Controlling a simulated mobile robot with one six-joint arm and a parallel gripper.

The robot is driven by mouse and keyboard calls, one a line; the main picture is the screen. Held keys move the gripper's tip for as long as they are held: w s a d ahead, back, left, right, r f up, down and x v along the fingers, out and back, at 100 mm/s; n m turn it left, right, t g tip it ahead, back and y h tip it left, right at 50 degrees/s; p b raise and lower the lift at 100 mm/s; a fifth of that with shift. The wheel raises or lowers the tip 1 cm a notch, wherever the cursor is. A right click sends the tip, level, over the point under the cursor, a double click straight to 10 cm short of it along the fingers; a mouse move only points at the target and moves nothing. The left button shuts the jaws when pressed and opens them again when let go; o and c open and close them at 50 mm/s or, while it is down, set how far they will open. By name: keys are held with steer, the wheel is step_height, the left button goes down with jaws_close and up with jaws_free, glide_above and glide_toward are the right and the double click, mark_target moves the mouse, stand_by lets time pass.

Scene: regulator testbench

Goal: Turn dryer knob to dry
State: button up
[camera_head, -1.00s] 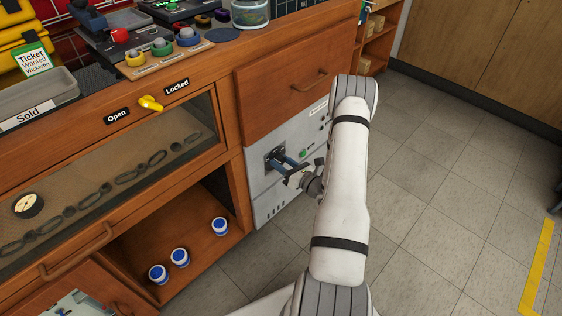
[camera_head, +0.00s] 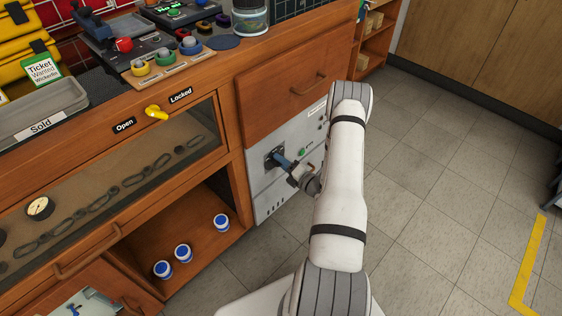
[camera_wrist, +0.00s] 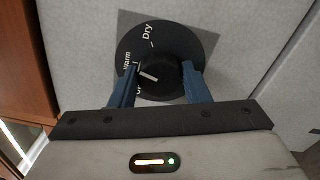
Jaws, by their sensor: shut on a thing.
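The dryer knob (camera_wrist: 166,78) is black with a white pointer mark, in the middle of a round black dial (camera_wrist: 184,40) in the wrist view. "Dry" is printed at the dial's top and "Warm" at its left; a third label lower left is partly hidden. The pointer mark is on the knob's left side, below "Warm", near the hidden label. My gripper (camera_wrist: 159,68) is shut on the knob, one blue finger on each side. In the head view my gripper (camera_head: 283,162) reaches the dial on the grey dryer panel (camera_head: 265,190).
A green button (camera_head: 301,152) is on the panel right of the dial. A wooden drawer (camera_head: 285,95) is above, and an open shelf (camera_head: 205,249) with blue-and-white jars (camera_head: 221,222) is at left. The tiled floor (camera_head: 430,190) at right is mostly clear.

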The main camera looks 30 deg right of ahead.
steer(key=m, duration=0.3)
steer(key=m+p, duration=0.1)
steer(key=m, duration=0.1)
steer(key=m+p, duration=0.1)
steer(key=m, duration=0.2)
steer(key=shift+s+a+f+m, duration=0.1)
steer(key=shift+s+f+m, duration=0.05)
steer(key=shift+f+m, duration=0.15)
steer(key=shift+m, duration=0.3)
steer(key=o, duration=1)
steer(key=shift+r, duration=0.15)
steer(key=p+v, duration=0.1)
steer(key=v, duration=0.6)
steer(key=shift+s+d, duration=0.25)
steer(key=shift+s, duration=0.05)
